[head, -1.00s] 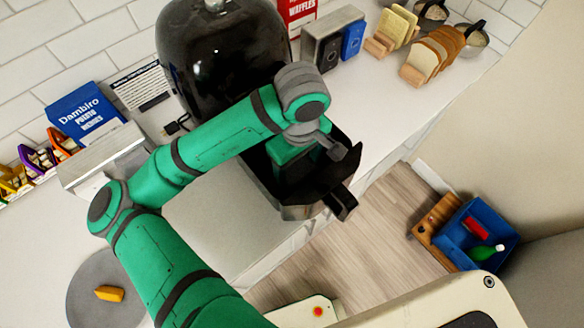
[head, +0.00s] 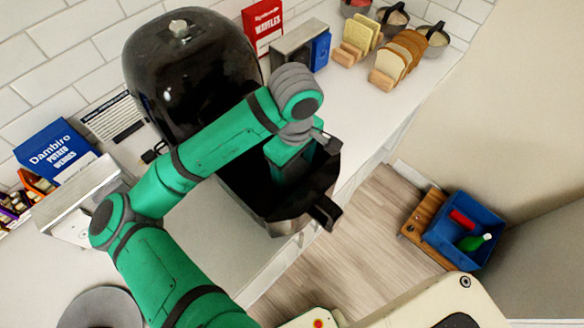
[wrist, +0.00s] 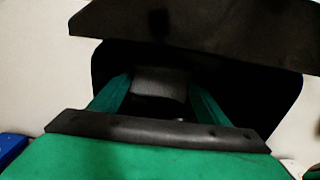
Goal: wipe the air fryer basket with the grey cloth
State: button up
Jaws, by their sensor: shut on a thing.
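The black air fryer (head: 190,75) stands on the counter. Its basket (head: 322,180) is pulled out in front, open at the top, with a dark interior and a handle (head: 325,213) at the front. My gripper (head: 287,172) points down into the basket; its fingertips are hidden there in the head view. In the wrist view, my gripper (wrist: 158,98) is shut on the grey cloth (wrist: 160,84), which shows between the two green fingers. The dark basket wall (wrist: 200,28) lies beyond. Whether the cloth touches the basket is too dark to tell.
Bread racks (head: 397,60) and a grey toaster-like box (head: 303,48) stand on the counter to the right. A Dambiro box (head: 55,150) is at the left. A blue crate (head: 485,215) sits low at the right. The wooden floor (head: 370,235) is open before the counter.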

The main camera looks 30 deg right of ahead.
aim_at(271, 198)
jog(key=shift+s+a+f, duration=0.1)
jog(key=shift+s+a, duration=0.15)
jog(key=shift+a, duration=0.45)
jog(key=shift+s+a+r, duration=0.1)
jog(key=shift+s+a, duration=0.1)
jog(key=shift+a, duration=0.55)
jog(key=shift+s+a+f, duration=0.1)
jog(key=shift+s+a, duration=0.15)
jog(key=shift+a, duration=0.45)
jog(key=shift+s+a+f, duration=0.1)
jog(key=shift+s+a, duration=0.3)
jog(key=shift+a, duration=0.45)
jog(key=shift+s+a, duration=0.35)
jog(key=shift+a, duration=0.5)
jog(key=shift+w+d, duration=0.25)
jog(key=shift+d, duration=0.4)
jog(key=shift+w+d, duration=0.2)
jog(key=shift+d, duration=0.4)
jog(key=shift+w+d, duration=0.45)
jog(key=shift+d, duration=0.15)
jog(key=shift+s+d, duration=0.15)
jog(key=shift+d, duration=0.2)
jog(key=shift+a, duration=0.3)
jog(key=shift+r, duration=0.35)
jog(key=shift+d+r, duration=0.1)
jog(key=shift+r, duration=5.2)
